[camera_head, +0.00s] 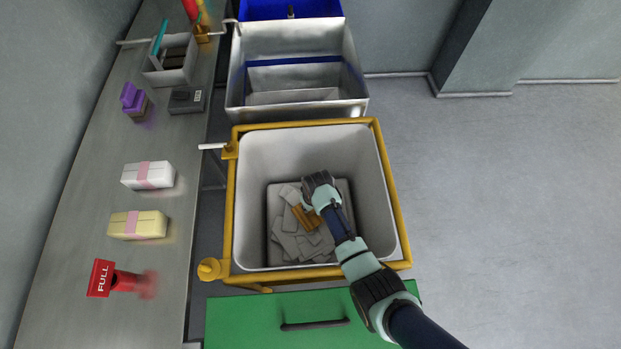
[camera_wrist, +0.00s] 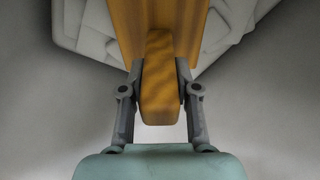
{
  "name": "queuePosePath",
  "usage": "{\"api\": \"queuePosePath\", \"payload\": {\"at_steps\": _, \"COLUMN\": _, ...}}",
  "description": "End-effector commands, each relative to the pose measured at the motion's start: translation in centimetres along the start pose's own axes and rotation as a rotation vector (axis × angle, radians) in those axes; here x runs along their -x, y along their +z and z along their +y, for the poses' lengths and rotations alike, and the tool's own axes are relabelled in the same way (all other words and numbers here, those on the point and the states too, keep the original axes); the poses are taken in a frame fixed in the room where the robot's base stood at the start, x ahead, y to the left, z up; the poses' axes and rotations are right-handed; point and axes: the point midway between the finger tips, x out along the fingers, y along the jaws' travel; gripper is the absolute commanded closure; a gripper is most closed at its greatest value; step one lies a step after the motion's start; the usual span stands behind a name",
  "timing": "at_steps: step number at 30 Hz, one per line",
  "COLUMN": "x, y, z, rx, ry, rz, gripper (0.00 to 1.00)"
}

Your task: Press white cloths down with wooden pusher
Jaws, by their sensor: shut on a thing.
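My gripper (camera_wrist: 159,88) is shut on the wooden pusher (camera_wrist: 158,50), with a finger on each side of its handle in the wrist view. In the head view the pusher (camera_head: 305,218) is inside the large white bin, over the white cloths (camera_head: 290,243). The cloths are flat pieces heaped loosely on the bin floor, and they also show around the pusher in the wrist view (camera_wrist: 88,30). The pusher's underside is hidden, so I cannot tell whether it touches the cloths. My gripper (camera_head: 316,203) reaches down into the bin from the lower right.
The white bin (camera_head: 265,165) sits in a yellow frame (camera_head: 232,190). A metal wringer tub (camera_head: 295,50) stands behind it and a green lidded box (camera_head: 255,318) in front. A steel counter (camera_head: 90,220) on the left holds wrapped packs and a red FULL sign (camera_head: 101,278). Floor at right is clear.

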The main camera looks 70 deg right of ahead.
Motion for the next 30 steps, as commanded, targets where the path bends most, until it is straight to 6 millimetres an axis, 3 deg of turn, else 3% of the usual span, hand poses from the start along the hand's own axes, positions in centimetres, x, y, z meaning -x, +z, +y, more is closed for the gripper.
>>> {"api": "queuePosePath", "payload": {"at_steps": 2, "x": -1.0, "y": 0.1, "z": 0.0, "rx": 0.0, "ry": 0.0, "rz": 0.002, "gripper": 1.0}}
{"api": "queuePosePath", "payload": {"at_steps": 13, "x": -0.9, "y": 0.1, "z": 0.0, "rx": 0.0, "ry": 0.0, "rz": 0.001, "gripper": 1.0}}
{"api": "queuePosePath", "payload": {"at_steps": 30, "x": -3.0, "y": 0.4, "z": 0.0, "rx": 0.0, "ry": 0.0, "rz": 0.001, "gripper": 1.0}}
